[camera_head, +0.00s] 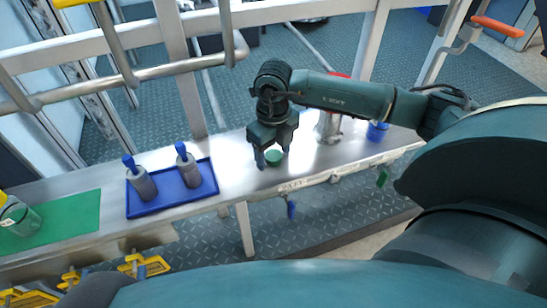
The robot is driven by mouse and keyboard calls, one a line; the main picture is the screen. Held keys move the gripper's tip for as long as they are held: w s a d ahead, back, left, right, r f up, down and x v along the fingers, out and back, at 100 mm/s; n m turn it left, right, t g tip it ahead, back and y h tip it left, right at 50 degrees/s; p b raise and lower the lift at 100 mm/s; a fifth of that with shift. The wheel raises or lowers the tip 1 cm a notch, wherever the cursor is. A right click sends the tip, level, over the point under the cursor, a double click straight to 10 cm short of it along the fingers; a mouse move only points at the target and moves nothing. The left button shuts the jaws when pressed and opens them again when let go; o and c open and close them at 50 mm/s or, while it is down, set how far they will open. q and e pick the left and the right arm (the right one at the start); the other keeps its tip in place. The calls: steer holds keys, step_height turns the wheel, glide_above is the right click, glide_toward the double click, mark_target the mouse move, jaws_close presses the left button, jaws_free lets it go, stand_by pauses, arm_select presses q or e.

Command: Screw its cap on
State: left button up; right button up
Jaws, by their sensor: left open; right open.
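A clear, greenish jar (19,218) stands on a green mat (75,218) at the far left, partly cut by the picture edge. Two grey bottles with blue tops, one on the left (142,184) and one on the right (187,168), stand in a blue tray (165,208).
A metal vessel (328,127) with a red top stands behind my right arm. A blue container (377,131) is further right. Metal rails (130,78) run above the bench's back left. The bench is clear between tray and cap. Yellow items (145,265) hang below the front edge.

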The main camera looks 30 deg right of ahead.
mark_target(273, 155)
steer(key=shift+c, duration=0.5)
arm_select(q)
steer(key=shift+r, duration=0.2)
arm_select(e)
steer(key=c, duration=0.9)
steer(key=shift+r, duration=0.15)
steer(key=shift+c, duration=0.2)
arm_select(q)
steer(key=shift+s+a+r+n+g+y+p, duration=0.2)
steer(key=shift+s+a+n+g+y+p, duration=0.15)
steer(key=shift+g+p, duration=0.6)
arm_select(e)
step_height(273, 155, up, 10)
arm_select(q)
steer(key=shift+d+t, duration=0.1)
steer(key=shift+t, duration=0.15)
